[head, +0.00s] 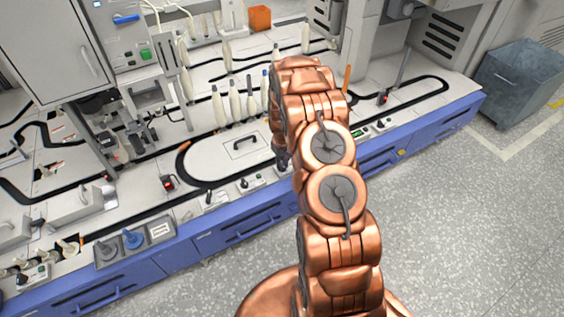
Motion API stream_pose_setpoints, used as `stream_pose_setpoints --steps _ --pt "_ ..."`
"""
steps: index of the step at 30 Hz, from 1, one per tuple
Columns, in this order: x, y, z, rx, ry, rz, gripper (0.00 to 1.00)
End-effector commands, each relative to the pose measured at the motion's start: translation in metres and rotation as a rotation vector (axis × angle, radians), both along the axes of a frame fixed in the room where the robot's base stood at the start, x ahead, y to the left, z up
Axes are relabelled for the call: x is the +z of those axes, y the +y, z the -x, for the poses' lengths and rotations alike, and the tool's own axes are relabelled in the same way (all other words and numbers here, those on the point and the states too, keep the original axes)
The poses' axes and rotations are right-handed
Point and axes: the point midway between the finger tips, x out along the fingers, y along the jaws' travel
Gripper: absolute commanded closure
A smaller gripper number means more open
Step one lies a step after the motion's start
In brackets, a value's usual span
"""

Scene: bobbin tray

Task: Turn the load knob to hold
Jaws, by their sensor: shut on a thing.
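My copper arm reaches from the bottom of the head view over the front edge of the machine bench. My gripper (283,162) is a small dark shape, mostly behind the arm. It points down at the row of small control boxes along the bench front and is shut. The load knob is hidden behind my gripper and arm, so its pointer and markings cannot be read. A neighbouring control box (250,183) shows just left of the gripper.
The white bench top (215,160) carries a black looped track and several upright pale bobbins (235,103). A grey bin (520,85) stands right. The floor in front is clear.

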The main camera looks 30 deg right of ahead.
Motion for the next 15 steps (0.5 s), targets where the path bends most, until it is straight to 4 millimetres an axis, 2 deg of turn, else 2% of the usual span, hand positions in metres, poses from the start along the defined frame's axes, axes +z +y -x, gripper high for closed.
stream_pose_setpoints --steps 15 --pt "0.0002 0.0004 -0.0004 -0.083 -0.001 0.000 1.00"
